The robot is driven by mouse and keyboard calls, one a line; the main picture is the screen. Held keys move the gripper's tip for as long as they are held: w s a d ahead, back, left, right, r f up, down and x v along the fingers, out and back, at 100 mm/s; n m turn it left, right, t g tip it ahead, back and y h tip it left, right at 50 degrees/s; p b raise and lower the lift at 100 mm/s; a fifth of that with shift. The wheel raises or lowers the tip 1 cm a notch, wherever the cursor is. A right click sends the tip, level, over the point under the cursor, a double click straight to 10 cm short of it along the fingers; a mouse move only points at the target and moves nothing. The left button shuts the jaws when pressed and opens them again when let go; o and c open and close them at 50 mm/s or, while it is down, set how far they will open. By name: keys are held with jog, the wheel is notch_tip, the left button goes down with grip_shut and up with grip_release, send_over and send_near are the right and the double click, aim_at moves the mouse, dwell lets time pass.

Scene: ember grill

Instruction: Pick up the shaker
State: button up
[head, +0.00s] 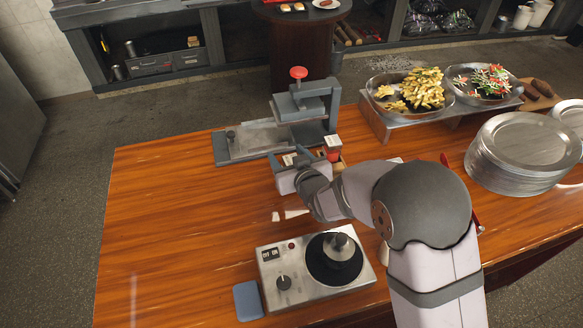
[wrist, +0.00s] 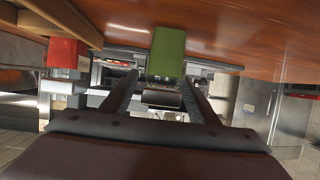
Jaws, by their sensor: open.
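My gripper (head: 290,161) is low over the wooden counter, left of a small wooden holder, with its jaws apart. In the wrist view, which looks turned over with the counter at the top, a green shaker (wrist: 168,52) with a dark grey end stands between or just beyond the two fingers (wrist: 165,92). I cannot tell whether either finger touches it. A red container (wrist: 67,52) stands to the left, outside the fingers. In the head view this red container (head: 333,155) has a pale top, and the green body of the shaker is hidden by my gripper.
A grey press (head: 300,108) with a red knob stands just behind my gripper. A hotplate (head: 316,268) and a blue pad (head: 248,300) are in front. Food pans (head: 408,90) and stacked plates (head: 522,150) are at right. The counter's left part (head: 170,220) is clear.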

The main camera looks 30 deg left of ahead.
jog(key=shift+w+a+f, duration=0.1)
jog(key=shift+a, duration=0.05)
jog(key=c, duration=1.2)
notch_tip(320, 180, up, 10)
jog(key=b, duration=0.2)
